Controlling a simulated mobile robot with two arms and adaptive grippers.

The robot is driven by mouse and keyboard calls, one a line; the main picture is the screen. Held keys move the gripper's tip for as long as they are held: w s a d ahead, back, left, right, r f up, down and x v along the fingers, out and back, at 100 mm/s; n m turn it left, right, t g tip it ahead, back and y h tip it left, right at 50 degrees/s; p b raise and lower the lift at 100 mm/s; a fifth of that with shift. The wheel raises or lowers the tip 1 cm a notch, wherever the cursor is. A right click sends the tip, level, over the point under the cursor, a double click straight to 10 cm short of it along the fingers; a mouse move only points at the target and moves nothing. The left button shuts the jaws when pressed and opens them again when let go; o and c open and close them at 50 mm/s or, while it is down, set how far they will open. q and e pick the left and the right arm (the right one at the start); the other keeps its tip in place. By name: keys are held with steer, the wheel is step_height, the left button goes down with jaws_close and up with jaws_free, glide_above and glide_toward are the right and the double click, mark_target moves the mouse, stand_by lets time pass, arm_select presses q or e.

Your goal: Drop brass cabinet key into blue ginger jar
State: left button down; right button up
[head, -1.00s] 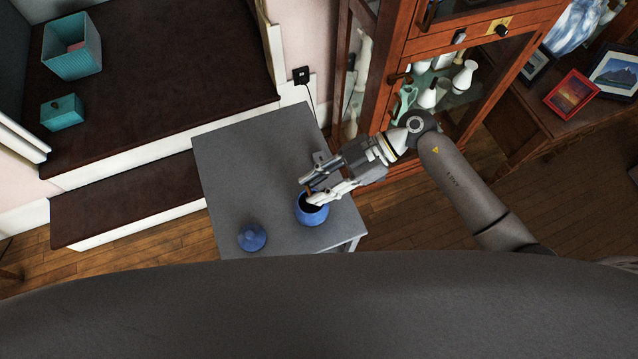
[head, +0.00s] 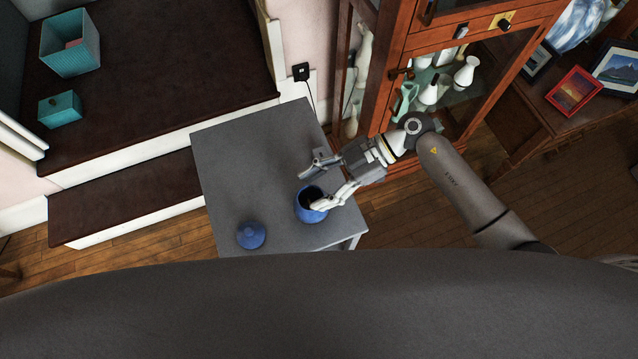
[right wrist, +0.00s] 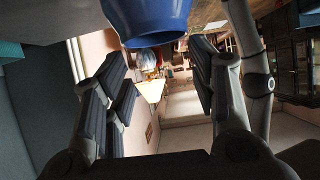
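The blue ginger jar (head: 306,213) stands upright and uncovered on the grey side table (head: 240,165). Its blue lid (head: 251,236) lies on the table to the left of it. My right gripper (head: 311,187) is open at the jar's mouth, one finger over the rim and the other beyond the jar. In the right wrist view the gripper (right wrist: 160,65) has its fingers spread with nothing between them, and the jar (right wrist: 148,20) shows at the top. The brass key is not visible; the jar's inside is dark. My left gripper is not in view.
A wooden glass cabinet (head: 395,60) with white and green vases stands behind my right arm. A dark bench (head: 150,90) with a teal basket (head: 70,45) and a teal box (head: 60,110) is at the left.

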steer(key=v, duration=1.2)
stand_by(0.6)
